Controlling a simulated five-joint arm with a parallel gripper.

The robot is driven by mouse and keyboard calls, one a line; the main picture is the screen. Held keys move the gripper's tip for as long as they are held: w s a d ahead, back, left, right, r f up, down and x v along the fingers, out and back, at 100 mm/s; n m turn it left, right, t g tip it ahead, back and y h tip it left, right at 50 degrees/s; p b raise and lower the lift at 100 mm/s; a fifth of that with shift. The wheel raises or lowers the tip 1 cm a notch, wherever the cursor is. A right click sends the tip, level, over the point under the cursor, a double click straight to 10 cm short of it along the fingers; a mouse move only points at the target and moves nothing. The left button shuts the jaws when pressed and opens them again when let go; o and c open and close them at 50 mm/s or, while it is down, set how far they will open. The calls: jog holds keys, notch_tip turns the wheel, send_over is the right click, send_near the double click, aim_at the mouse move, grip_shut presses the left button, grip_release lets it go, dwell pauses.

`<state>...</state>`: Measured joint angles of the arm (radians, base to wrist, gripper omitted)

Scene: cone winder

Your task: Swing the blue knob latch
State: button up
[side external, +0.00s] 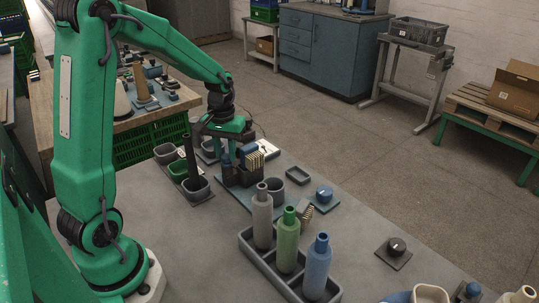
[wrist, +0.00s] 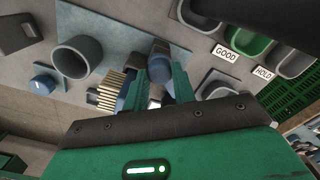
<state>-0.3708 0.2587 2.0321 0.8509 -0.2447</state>
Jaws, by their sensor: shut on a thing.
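The blue knob (wrist: 160,72) shows between my gripper's green fingers in the wrist view, an upright blue post with a dark brownish top. In the side external view the blue knob (side external: 227,160) is a small blue piece below the wrist, just left of the cream card stack. My gripper (wrist: 159,88) is shut on it. In the side external view my gripper (side external: 228,152) points down, its fingers partly hidden by the parts around them. The latch's lower end and pivot are hidden. A separate blue dial (side external: 324,194) with a white mark stands to the right, apart from my gripper.
A cream card stack (side external: 254,161) in a dark holder stands close beside my gripper. A grey cup (side external: 299,175) is to its right. Bins labelled GOOD (wrist: 249,38) and HOLD lie on the other side. A bottle rack (side external: 256,263) stands in front.

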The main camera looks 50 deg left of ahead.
aim_at(226, 156)
jog(key=m, duration=0.5)
jog(key=shift+m, duration=2.5)
jog(key=shift+r, duration=0.1)
jog(key=o, duration=0.7)
jog(key=shift+r, duration=3.9)
